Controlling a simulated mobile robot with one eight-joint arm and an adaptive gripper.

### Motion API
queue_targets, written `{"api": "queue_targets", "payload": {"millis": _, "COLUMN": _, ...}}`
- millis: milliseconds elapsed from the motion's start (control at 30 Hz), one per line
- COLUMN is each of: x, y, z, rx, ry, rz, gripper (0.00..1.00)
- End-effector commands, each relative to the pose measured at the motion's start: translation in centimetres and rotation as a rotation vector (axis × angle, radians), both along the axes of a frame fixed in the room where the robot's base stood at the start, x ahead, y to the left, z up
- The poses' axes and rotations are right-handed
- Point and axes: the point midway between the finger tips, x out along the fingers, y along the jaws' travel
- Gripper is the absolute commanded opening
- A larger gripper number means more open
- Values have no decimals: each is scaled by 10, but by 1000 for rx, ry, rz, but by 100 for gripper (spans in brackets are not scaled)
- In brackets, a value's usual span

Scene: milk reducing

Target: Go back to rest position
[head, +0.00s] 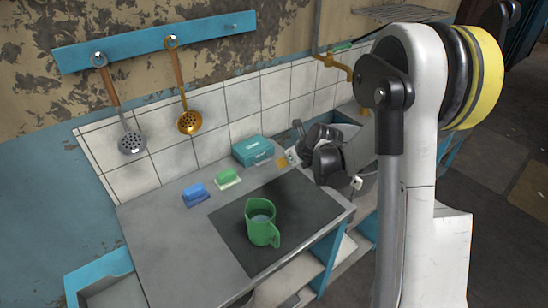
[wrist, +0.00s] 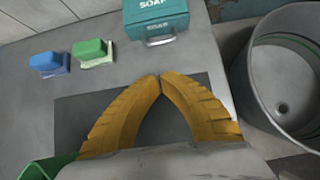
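My gripper (wrist: 160,78) is shut, its two yellow fingers meeting at the tips with nothing between them. In the head view my gripper (head: 283,161) is over the back right of the counter, near the sink, apart from the green jug. The green jug (head: 262,228) stands upright on the dark mat (head: 232,238), with pale liquid visible inside. Only a green edge of the jug (wrist: 42,169) shows at the lower left of the wrist view.
A teal soap box (head: 250,150), a green sponge (head: 228,177) and a blue sponge (head: 195,196) sit along the back of the counter. A round metal sink (wrist: 285,85) is at the right of the wrist view.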

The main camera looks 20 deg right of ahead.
Motion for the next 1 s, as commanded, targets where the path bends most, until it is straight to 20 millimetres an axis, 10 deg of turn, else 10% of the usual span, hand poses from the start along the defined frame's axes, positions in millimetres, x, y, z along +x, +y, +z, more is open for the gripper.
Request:
{"api": "queue_targets", "payload": {"millis": 367, "x": -27, "y": 15, "z": 43, "rx": -198, "ry": -45, "rz": 225, "gripper": 0}}
{"api": "queue_targets", "payload": {"millis": 700, "x": -141, "y": 56, "z": 139, "rx": -901, "ry": -177, "rz": 1078, "gripper": 0}}
{"api": "queue_targets", "payload": {"millis": 1000, "x": -253, "y": 74, "z": 163, "rx": -1475, "ry": -260, "rz": 1858, "gripper": 0}}
